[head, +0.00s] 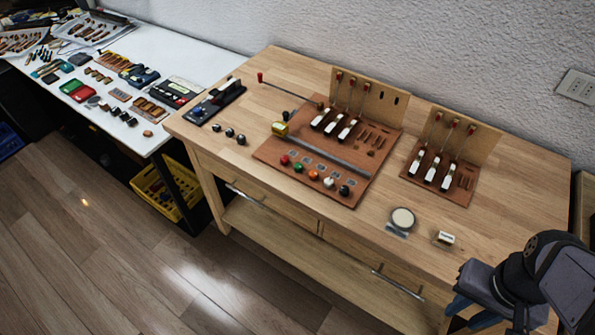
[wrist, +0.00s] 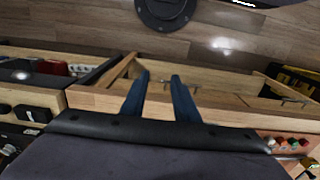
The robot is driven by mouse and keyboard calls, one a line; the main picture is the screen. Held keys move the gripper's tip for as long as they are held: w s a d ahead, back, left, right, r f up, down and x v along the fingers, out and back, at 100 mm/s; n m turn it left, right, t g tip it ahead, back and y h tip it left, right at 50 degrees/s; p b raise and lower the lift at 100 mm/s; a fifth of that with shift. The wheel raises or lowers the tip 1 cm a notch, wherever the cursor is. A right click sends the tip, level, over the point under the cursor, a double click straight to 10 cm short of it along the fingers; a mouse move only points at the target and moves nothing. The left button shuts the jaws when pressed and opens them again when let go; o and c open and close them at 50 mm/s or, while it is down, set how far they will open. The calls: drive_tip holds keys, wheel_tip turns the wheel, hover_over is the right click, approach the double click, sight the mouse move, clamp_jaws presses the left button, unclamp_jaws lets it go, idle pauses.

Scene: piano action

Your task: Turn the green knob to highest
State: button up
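The green knob (head: 298,167) is a small round ball in the front row of a brown board (head: 262,155) on the wooden workbench, between a red knob (head: 285,159) and an orange knob (head: 313,175). Its setting is too small to read. My gripper (head: 462,315) is at the bottom right of the head view, off the bench's front right side and far from the knob. In the wrist view its two blue fingers (wrist: 160,76) are apart with nothing between them. Small coloured knobs (wrist: 279,142) show at that view's lower right edge.
White (head: 329,183) and black (head: 344,190) knobs stand right of the orange one. Behind the row are a metal bar (head: 335,154) and upright key levers.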

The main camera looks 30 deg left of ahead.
drive_tip(key=w+a+n+t+y+b, duration=0.2)
drive_tip(key=w+a+t+b, duration=0.3)
drive_tip(key=a, duration=0.6)
drive_tip(key=w+a+n+t+y+b, duration=0.1)
drive_tip(key=w+a+n+y+b, duration=0.2)
drive_tip(key=w+a, duration=0.6)
drive_tip(key=w+a+n+t+y+b, duration=0.15)
drive_tip(key=w+a+t+b, duration=0.3)
drive_tip(key=a, duration=0.85)
drive_tip(key=s+a+r+m+t+y+b, duration=0.1)
drive_tip(key=s+a+t+b, duration=0.65)
drive_tip(key=a, duration=0.55)
drive_tip(key=g, duration=0.2)
approach(298, 169)
drive_tip(key=shift+w+a+f+m+b, duration=0.15)
drive_tip(key=shift+w+a+m+b, duration=0.15)
drive_tip(key=shift+w, duration=0.2)
drive_tip(key=shift+p+x, duration=0.3)
drive_tip(key=shift+x, duration=3.35)
drive_tip(key=shift+d, duration=0.1)
